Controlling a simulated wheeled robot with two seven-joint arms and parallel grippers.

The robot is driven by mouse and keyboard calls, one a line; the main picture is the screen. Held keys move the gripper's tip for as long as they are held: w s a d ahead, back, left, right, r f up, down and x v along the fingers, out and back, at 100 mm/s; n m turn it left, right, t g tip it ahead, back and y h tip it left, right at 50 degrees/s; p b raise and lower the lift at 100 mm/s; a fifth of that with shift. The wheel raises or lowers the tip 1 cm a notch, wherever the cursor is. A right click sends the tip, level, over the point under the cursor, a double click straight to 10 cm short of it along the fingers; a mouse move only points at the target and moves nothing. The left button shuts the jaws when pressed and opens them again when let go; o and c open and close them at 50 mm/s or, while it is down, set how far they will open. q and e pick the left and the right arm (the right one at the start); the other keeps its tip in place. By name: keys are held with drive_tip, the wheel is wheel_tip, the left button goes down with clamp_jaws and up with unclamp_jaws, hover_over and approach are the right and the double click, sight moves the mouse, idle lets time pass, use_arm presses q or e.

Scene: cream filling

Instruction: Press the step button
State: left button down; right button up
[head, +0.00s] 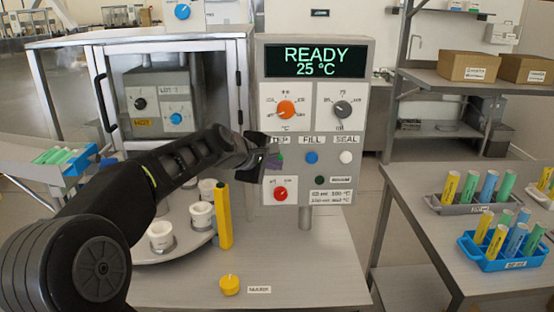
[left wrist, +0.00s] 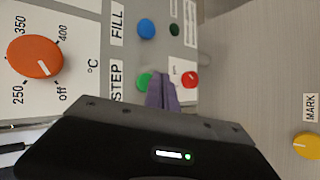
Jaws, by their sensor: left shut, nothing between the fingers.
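The control panel (head: 318,120) stands upright behind the table, its display reading READY 25 °C. The green STEP button (left wrist: 144,82) is beside the STEP label in the left wrist view; in the head view it is mostly hidden by my gripper. My left gripper (head: 272,162) is shut and empty, right at the panel front beside this button. Its purple-grey fingers (left wrist: 161,88) overlap the button's edge in the left wrist view; I cannot tell whether they touch it. My right gripper is out of view.
The blue FILL button (head: 311,157), white SEAL button (head: 346,157) and red knob (head: 280,194) are close by. A yellow post (head: 224,216) and white cups (head: 161,236) on a round tray stand below my arm. A yellow MARK button (head: 230,285) is at the table front.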

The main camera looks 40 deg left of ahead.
use_arm(q)
drive_tip(key=shift+w+a, duration=0.15)
drive_tip(key=shift+w+a, duration=0.35)
drive_tip(key=shift+w, duration=0.1)
idle(0.9)
drive_tip(key=shift+s+d, duration=0.1)
drive_tip(key=shift+s, duration=0.05)
drive_tip(key=shift+s+d, duration=0.45)
drive_tip(key=shift+s, duration=0.2)
idle(0.4)
drive_tip(key=s+d, duration=0.1)
drive_tip(key=s, duration=0.1)
drive_tip(key=s+d, duration=0.2)
idle(0.3)
idle(0.7)
